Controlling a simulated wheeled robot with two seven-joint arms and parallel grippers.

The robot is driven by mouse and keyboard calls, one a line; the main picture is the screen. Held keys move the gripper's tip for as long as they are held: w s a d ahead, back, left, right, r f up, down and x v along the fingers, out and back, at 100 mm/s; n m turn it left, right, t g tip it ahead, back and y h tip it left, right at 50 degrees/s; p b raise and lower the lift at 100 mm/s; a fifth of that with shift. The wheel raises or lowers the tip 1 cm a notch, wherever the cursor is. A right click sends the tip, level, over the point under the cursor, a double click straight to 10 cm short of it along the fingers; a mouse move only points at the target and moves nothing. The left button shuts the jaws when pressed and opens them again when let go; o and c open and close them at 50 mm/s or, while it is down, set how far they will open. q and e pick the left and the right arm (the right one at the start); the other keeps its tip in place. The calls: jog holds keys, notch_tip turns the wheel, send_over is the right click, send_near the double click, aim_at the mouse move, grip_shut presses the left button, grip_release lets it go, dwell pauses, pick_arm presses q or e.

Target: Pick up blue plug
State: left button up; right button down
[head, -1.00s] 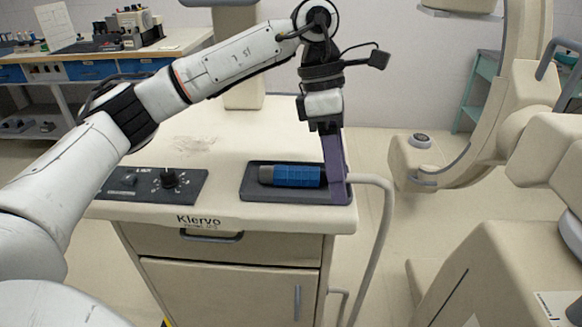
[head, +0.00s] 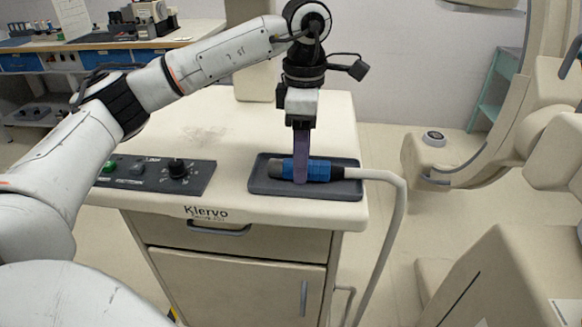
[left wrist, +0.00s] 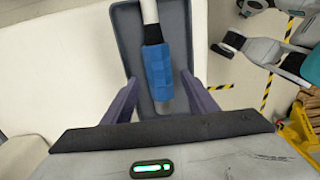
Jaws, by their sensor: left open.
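The blue plug (head: 312,170) lies in a shallow dark tray (head: 262,186) on top of the cart, with a pale cable running off its right end. My left gripper (head: 301,170) points straight down over the plug, with its purple finger in front of the plug's blue body. In the left wrist view the plug (left wrist: 158,72) lies between the two spread fingers of my left gripper (left wrist: 156,92). The fingers are open, with a gap on each side of the plug. My right gripper is not in view.
A control panel with knobs (head: 150,172) is set in the cart top (head: 225,130) left of the tray. The cable (head: 398,215) hangs over the cart's right edge. A large beige machine (head: 500,270) stands to the right. A workbench (head: 90,45) stands at the back left.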

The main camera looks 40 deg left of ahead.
pick_arm(q)
jog(key=shift+f, duration=0.7)
jog(key=c, duration=1.3)
jog(key=shift+r, duration=0.15)
